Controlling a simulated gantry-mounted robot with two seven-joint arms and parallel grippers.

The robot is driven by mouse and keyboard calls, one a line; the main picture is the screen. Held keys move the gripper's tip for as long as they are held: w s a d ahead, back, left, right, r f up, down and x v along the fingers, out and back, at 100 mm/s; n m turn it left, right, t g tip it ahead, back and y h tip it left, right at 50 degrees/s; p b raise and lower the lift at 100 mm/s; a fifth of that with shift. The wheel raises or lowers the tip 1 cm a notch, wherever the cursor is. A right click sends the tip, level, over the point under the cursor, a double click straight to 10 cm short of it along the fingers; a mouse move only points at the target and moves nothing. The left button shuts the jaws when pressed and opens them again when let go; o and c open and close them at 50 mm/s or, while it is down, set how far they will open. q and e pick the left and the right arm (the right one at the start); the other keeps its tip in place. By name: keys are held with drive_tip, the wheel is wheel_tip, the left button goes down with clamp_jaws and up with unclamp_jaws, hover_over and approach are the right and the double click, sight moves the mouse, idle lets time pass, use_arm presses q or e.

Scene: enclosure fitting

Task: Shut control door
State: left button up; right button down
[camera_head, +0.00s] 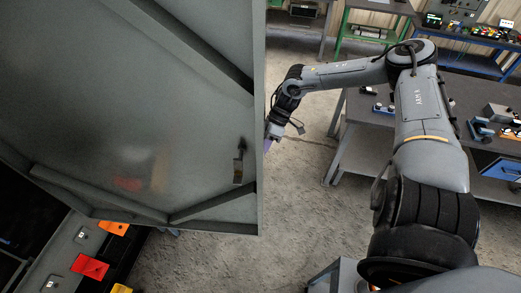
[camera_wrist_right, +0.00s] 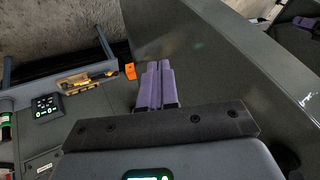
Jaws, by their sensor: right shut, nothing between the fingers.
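The control door (camera_head: 190,120) is a large grey metal panel with diagonal braces and a small latch (camera_head: 238,170). It stands open and fills the left of the head view. My right gripper (camera_head: 268,144) is at the door's right edge, partly hidden behind it. In the right wrist view its purple fingers (camera_wrist_right: 158,70) are together with nothing between them. A broad grey panel (camera_wrist_right: 220,65), probably the door, lies beyond and right of the fingers there. I cannot tell whether the fingers touch it. My left gripper is not in view.
A dark workbench (camera_head: 465,95) with tools stands at the right, and a blue-framed bench (camera_head: 470,38) stands behind it. Orange and red items (camera_head: 90,266) lie below the door at lower left. Concrete floor (camera_head: 300,190) is clear between door and workbench.

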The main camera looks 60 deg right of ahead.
sight(254, 175)
drive_tip(key=a+f, duration=0.1)
drive_tip(key=a, duration=0.1)
drive_tip(key=a+f+b, duration=0.1)
drive_tip(key=a+f, duration=0.1)
drive_tip(key=a, duration=0.1)
drive_tip(key=a+f+b, duration=0.1)
drive_tip(key=a+f, duration=0.1)
drive_tip(key=shift+a+f, duration=0.2)
drive_tip(key=shift+a, duration=0.15)
